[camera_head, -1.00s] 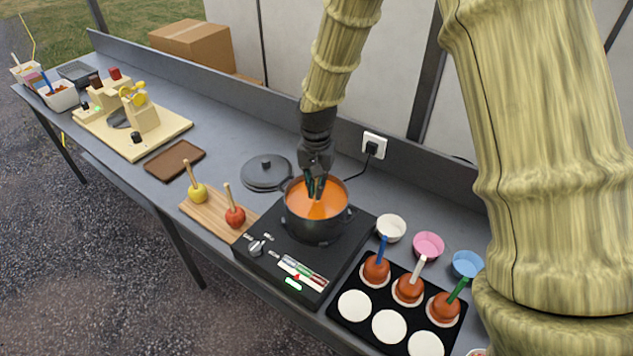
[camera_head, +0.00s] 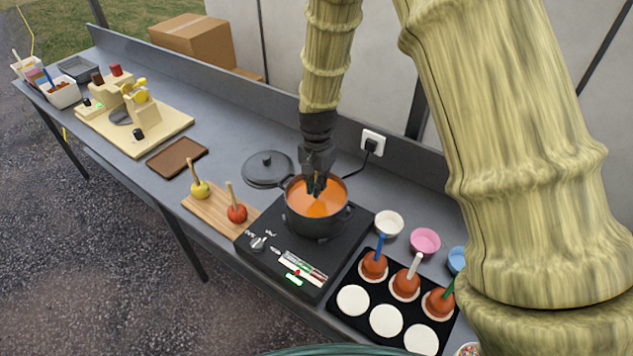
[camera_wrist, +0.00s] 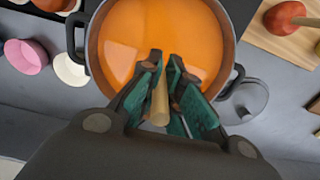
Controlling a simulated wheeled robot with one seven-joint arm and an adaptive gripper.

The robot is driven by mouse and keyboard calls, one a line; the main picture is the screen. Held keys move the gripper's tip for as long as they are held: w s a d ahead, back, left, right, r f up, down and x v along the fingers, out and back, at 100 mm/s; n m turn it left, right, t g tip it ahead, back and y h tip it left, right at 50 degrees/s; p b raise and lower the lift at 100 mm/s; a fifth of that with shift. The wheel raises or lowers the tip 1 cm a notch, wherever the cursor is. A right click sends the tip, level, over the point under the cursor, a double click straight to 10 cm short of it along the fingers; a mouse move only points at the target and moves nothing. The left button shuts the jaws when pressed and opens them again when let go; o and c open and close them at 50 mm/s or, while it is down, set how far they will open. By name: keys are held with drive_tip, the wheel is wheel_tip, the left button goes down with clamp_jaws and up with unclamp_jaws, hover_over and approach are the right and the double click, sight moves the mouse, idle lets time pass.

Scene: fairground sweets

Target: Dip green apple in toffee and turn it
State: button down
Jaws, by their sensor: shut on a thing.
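My gripper (camera_head: 316,184) points down into the dark pot (camera_head: 318,228) of orange toffee (camera_head: 315,203) on the black hotplate. In the wrist view my gripper (camera_wrist: 160,85) is shut on a pale wooden stick (camera_wrist: 160,103), its fingers on both sides of it. No green apple shows; whatever is at the stick's far end is hidden by the fingers and the toffee. The toffee (camera_wrist: 150,32) looks smooth and glossy around the fingers.
A yellow apple (camera_head: 200,190) and a red apple (camera_head: 237,213) stand on a wooden board (camera_head: 215,208). Coated apples sit in a black tray (camera_head: 345,322) at right. A pot lid (camera_head: 267,168) lies behind left. Small bowls, including a pink one (camera_head: 425,241), stand right of the pot.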

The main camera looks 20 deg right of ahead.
drive_tip(key=m+p, duration=0.1)
drive_tip(key=m, duration=0.1)
drive_tip(key=shift+r+m, duration=0.2)
drive_tip(key=shift+m, duration=0.2)
drive_tip(key=shift+a+f+m+p, duration=0.15)
drive_tip(key=shift+m+p, duration=0.2)
drive_tip(key=shift+m, duration=0.65)
drive_tip(key=shift+r+m+p, duration=0.2)
drive_tip(key=shift+m+p, duration=0.5)
drive_tip(key=shift+m, duration=0.3)
drive_tip(key=shift+f+m, duration=0.1)
drive_tip(key=shift+m, duration=0.6)
drive_tip(key=shift+f+m, duration=0.1)
drive_tip(key=shift+m, duration=1)
drive_tip(key=m, duration=0.3)
drive_tip(key=shift+d, duration=0.2)
drive_tip(key=m, duration=0.3)
drive_tip(key=shift+a, duration=0.15)
drive_tip(key=n, duration=0.5)
drive_tip(key=shift+n, duration=0.3)
drive_tip(key=n, duration=0.5)
drive_tip(key=shift+n, duration=0.4)
